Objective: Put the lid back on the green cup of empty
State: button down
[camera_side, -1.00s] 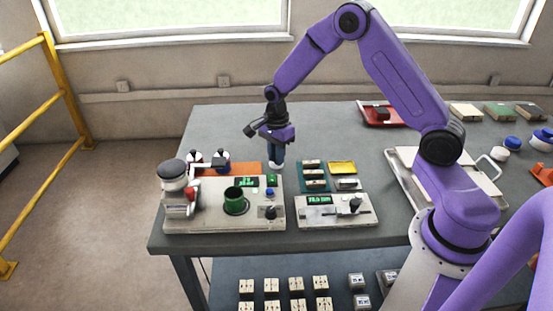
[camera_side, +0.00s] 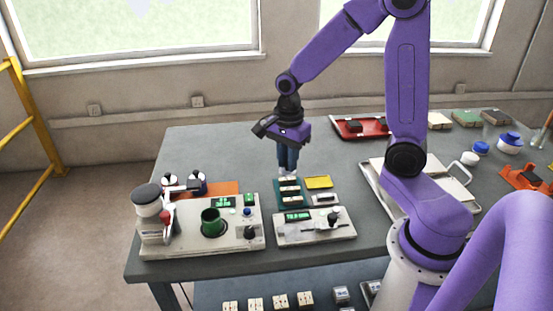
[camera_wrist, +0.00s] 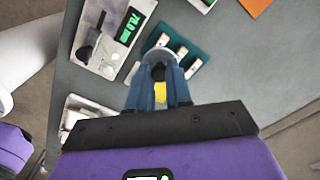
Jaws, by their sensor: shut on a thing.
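The green cup (camera_side: 211,222) stands upright in the machine (camera_side: 190,243) at the left of the table. Its top is open and its inside looks dark. My gripper (camera_side: 287,170) is above the teal tray, behind and to the right of the cup. In the wrist view its blue fingers (camera_wrist: 158,88) are closed around a dark knob (camera_wrist: 158,72). A pale grey, round lid (camera_wrist: 153,59) shows beyond the knob, partly hidden by the fingers. In the side view only a pale patch of the lid shows at the fingertips.
The teal tray (camera_side: 279,203) holds pale tiles, close below my gripper. A yellow pad (camera_side: 318,182) lies to its right. A tester with a green display (camera_side: 315,232) stands in front. An orange mat (camera_side: 218,188) lies behind the machine. A red tray (camera_side: 345,135) is at the back.

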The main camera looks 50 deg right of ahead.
jog(key=shift+s+r, duration=0.15)
jog(key=shift+s, duration=0.15)
jog(key=shift+a, duration=0.2)
jog(key=w+a+r+n, duration=0.1)
jog(key=w+a+n, duration=0.3)
jog(key=a, duration=0.6)
jog(key=w+a+r+n, duration=0.1)
jog(key=w+a+n, duration=0.1)
jog(key=w+a, duration=0.5)
jog(key=shift+s+a+f, duration=0.3)
jog(key=shift+a+f, duration=0.05)
jog(key=shift+f, duration=0.75)
jog(key=shift+s+a+f, duration=0.3)
jog(key=shift+f, duration=0.85)
jog(key=shift+s+a+f, duration=0.3)
jog(key=shift+a+f, duration=0.05)
jog(key=shift+f, duration=0.75)
jog(key=shift+f, duration=0.15)
jog(key=shift+c, duration=2.4)
grip_release()
